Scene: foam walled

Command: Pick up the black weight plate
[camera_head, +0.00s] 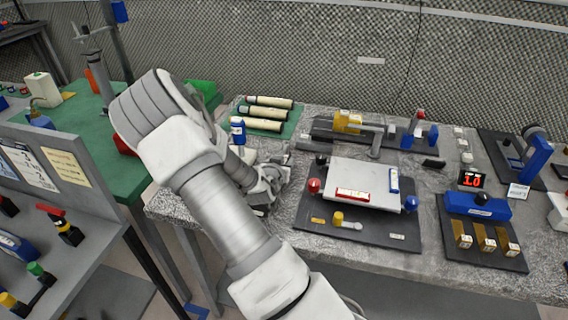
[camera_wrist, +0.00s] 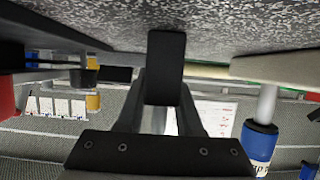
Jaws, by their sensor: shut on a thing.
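In the head view my gripper (camera_head: 268,188) is low at the left part of the grey stone-topped table, beside the large dark board, and my arm hides part of it. In the wrist view my gripper (camera_wrist: 165,110) has its fingers close together on a flat black piece, which I take to be the black weight plate (camera_wrist: 166,62). It shows as a narrow upright dark rectangle at the fingertips. The speckled table surface fills the top of the wrist view, close to the plate. I cannot tell whether they touch.
A dark board with a white platform (camera_head: 362,182) is just right of my gripper. A blue bottle (camera_head: 238,131) and a green mat with cream rods (camera_head: 265,114) are behind it. A blue-labelled cylinder (camera_wrist: 259,143) is close by in the wrist view. A grey partition (camera_head: 85,165) stands left.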

